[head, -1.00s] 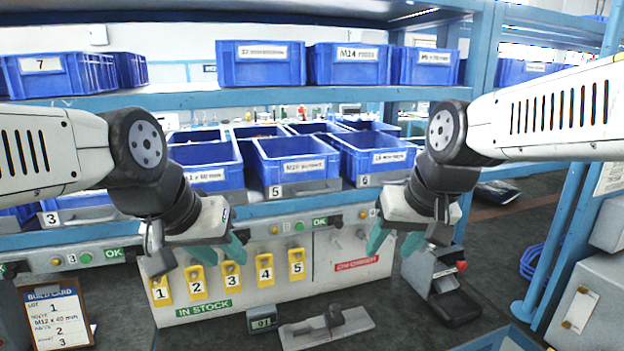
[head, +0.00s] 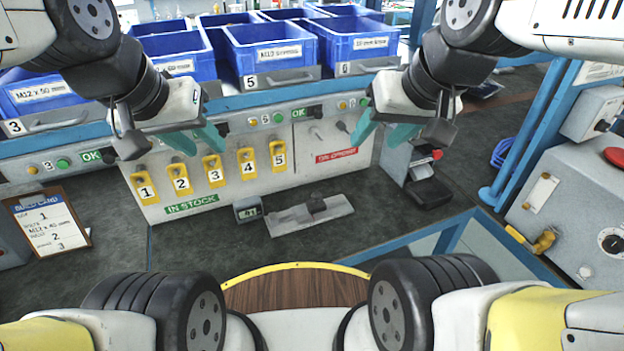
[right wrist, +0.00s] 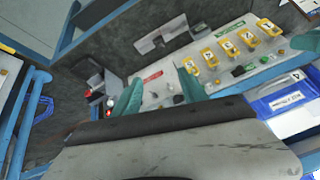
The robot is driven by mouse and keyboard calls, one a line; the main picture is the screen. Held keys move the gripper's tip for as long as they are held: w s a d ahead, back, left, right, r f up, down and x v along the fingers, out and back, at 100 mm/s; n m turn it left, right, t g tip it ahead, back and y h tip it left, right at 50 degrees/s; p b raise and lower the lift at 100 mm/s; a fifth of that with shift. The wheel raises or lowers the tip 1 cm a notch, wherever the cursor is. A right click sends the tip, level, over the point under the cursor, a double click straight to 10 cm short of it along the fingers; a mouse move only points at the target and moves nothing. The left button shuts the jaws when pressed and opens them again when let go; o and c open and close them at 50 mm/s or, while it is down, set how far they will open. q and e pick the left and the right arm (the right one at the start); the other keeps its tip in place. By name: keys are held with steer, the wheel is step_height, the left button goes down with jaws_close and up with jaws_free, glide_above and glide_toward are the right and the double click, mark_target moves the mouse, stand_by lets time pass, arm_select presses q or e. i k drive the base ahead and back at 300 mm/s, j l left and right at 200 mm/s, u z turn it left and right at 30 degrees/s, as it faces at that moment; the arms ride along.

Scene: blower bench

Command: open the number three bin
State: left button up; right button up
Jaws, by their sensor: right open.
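The number three bin (head: 45,92) is a blue bin at the left edge of the head view. It carries an M12 label, and a grey front strip with a "3" plate and a handle (head: 68,121) runs below it. It sits back in its bay and looks shut. My left gripper (head: 198,142) is open and empty in front of the panel, to the right of that handle and apart from it. My right gripper (head: 385,135) is open and empty further right, near the red-labelled panel end. Its spread teal fingers also show in the right wrist view (right wrist: 160,92).
Bins five (head: 268,50) and six (head: 345,42) stand to the right in the row. Yellow numbered tags (head: 212,170) hang on the panel below. A grey plate with a handle (head: 310,213) lies on the dark bench.

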mark_target(30, 103)
steer(key=u, duration=0.4)
steer(key=k+u, duration=0.15)
steer(key=u, duration=0.25)
steer(key=k+l+u, duration=0.1)
steer(key=u, duration=0.7)
steer(key=k+j, duration=0.15)
steer(key=k, duration=0.15)
steer(key=k+j, duration=0.15)
steer(key=k, duration=0.15)
